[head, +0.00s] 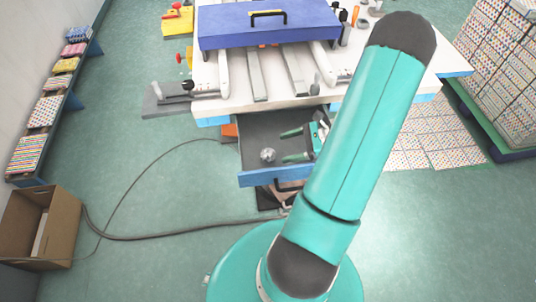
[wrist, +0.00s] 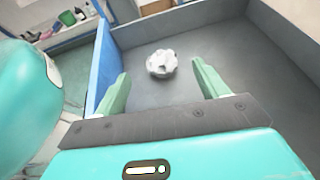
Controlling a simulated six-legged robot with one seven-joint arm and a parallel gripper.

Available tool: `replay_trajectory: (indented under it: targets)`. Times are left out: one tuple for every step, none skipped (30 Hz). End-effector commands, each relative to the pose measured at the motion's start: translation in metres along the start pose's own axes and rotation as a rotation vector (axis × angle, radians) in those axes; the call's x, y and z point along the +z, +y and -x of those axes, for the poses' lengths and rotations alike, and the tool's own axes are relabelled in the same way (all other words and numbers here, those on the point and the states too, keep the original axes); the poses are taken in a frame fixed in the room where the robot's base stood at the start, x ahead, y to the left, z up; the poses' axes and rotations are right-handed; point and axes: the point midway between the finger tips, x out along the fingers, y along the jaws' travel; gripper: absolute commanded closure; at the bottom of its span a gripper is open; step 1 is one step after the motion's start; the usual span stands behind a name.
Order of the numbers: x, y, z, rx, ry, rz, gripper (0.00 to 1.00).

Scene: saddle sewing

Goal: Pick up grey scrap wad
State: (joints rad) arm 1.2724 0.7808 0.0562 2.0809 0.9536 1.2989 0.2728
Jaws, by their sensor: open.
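The grey scrap wad (head: 267,155) is a small crumpled ball lying on the floor of the open drawer (head: 257,122). In the wrist view the wad (wrist: 161,63) sits a little beyond my fingertips, roughly between their lines and untouched. My gripper (wrist: 160,80) is open and empty, with its two pale green fingers spread. In the head view my gripper (head: 290,145) is inside the drawer, to the right of the wad, and its wrist is partly hidden by my arm.
The drawer has a blue front (head: 262,177) and dark walls that stand close around my gripper. The white table (head: 235,98) with a purple-blue lid (head: 270,27) stands behind it. A cardboard box (head: 38,225) and a cable (head: 150,237) are on the floor at left.

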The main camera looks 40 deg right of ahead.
Motion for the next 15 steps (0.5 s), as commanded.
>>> replay_trajectory:
  targets:
    - [-0.005,0.000,-0.002,0.000,-0.001,-0.001,0.27]
    - [-0.007,-0.001,-0.002,0.000,0.000,-0.001,0.27]
    - [-0.008,-0.001,-0.003,0.000,0.001,0.000,0.27]
    - [-0.009,-0.001,-0.004,0.000,0.001,0.000,0.27]
    - [-0.009,-0.001,-0.006,0.000,0.001,0.000,0.27]
    - [-0.009,0.000,-0.009,0.001,0.001,0.000,0.27]
    - [-0.009,0.000,-0.012,0.001,0.000,0.000,0.27]
    - [-0.009,0.000,-0.017,0.002,-0.001,0.000,0.27]
    - [-0.009,0.000,-0.023,0.003,0.000,0.000,0.27]
    - [-0.009,0.001,-0.029,0.003,-0.001,-0.001,0.27]
    - [-0.009,0.001,-0.035,0.003,-0.002,-0.001,0.27]
    - [-0.009,0.000,-0.043,0.003,0.000,0.000,0.27]
    - [-0.009,0.000,-0.049,0.004,-0.001,0.000,0.27]
    - [-0.009,0.000,-0.054,0.003,-0.001,0.000,0.27]
    - [-0.009,0.000,-0.061,0.003,0.000,-0.001,0.27]
